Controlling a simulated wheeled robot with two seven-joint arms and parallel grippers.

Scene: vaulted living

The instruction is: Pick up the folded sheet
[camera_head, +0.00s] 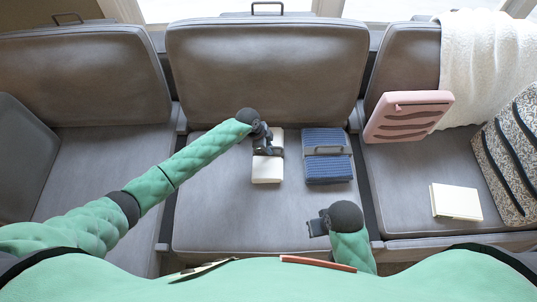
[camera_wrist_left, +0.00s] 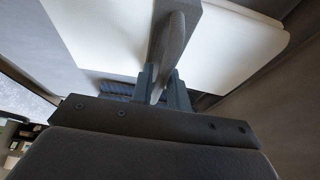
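The folded sheet (camera_head: 267,172) looks like a flat white slab with a grey handle on its face. It is at the middle of the centre seat cushion, and it fills the upper part of the left wrist view (camera_wrist_left: 105,45). My left gripper (camera_head: 266,147) is over it and hides its upper half. In the left wrist view, its fingers (camera_wrist_left: 164,92) stand close on both sides of the grey handle and are shut on it. I cannot tell whether the sheet is clear of the cushion. My right gripper (camera_head: 317,228) is low at the front of the seat, with its fingers unclear.
A blue folded item (camera_head: 328,171) with a grey handle lies just right of the sheet.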

